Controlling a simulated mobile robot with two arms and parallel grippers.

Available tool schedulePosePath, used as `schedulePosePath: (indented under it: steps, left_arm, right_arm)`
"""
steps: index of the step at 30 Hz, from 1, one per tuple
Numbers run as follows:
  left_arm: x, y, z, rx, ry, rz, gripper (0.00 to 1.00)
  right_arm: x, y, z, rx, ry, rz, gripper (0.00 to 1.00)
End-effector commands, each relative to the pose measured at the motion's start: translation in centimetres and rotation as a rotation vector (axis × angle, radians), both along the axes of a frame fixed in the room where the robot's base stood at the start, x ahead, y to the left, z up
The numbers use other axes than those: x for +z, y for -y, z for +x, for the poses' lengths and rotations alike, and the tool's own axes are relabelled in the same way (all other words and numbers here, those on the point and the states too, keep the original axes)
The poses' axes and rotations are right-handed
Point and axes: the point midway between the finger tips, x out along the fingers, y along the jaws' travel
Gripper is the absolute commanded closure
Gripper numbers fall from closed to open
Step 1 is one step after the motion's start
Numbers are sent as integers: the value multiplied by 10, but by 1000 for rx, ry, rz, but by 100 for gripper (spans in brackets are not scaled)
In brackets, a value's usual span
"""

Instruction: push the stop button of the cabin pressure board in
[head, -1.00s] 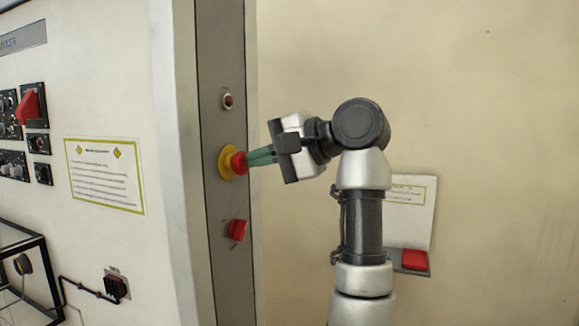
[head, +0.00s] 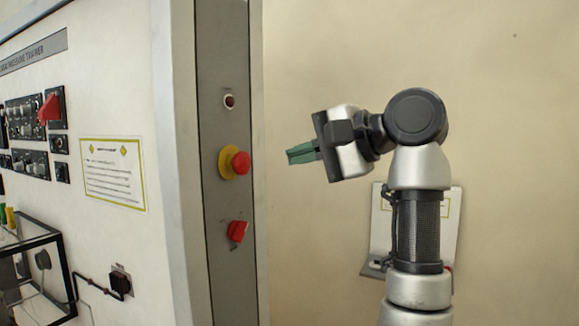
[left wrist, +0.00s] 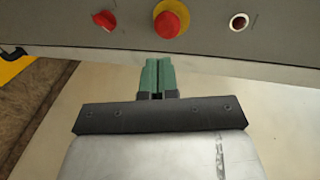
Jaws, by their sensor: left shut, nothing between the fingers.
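The stop button is a red mushroom head (head: 241,163) on a yellow collar (head: 228,163), set in the grey strip (head: 213,120) on the end of the cabinet. It also shows in the left wrist view (left wrist: 168,24), ahead of the fingertips. My left gripper (head: 290,155) is shut and empty, its green fingers pointing at the button with a clear gap between. In the left wrist view the closed fingers (left wrist: 157,62) lie just below the button, apart from it. How deep the button sits I cannot tell. My right gripper is in neither view.
A small round indicator (head: 230,101) is above the button and a red rotary switch (head: 237,231) below it. The cabinet face (head: 110,235) at left carries dials, a red lever and a notice. Beside the arm the wall is bare, with a placard (head: 380,225) behind it.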

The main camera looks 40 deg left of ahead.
Motion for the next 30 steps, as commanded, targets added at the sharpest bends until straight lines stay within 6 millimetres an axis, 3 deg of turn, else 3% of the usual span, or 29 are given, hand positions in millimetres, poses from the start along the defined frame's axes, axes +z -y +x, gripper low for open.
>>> schedulePosePath:
  steps: [5, 12, 30]
  left_arm:
    - [8, 30, 7, -1, 1, 0, 100]
    - [20, 64, 16, -1, 1, 0, 100]
    - [23, 73, 18, 2, 2, -1, 100]
  right_arm:
    - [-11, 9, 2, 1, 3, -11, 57]
    - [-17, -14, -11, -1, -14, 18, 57]
    - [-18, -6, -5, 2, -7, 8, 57]
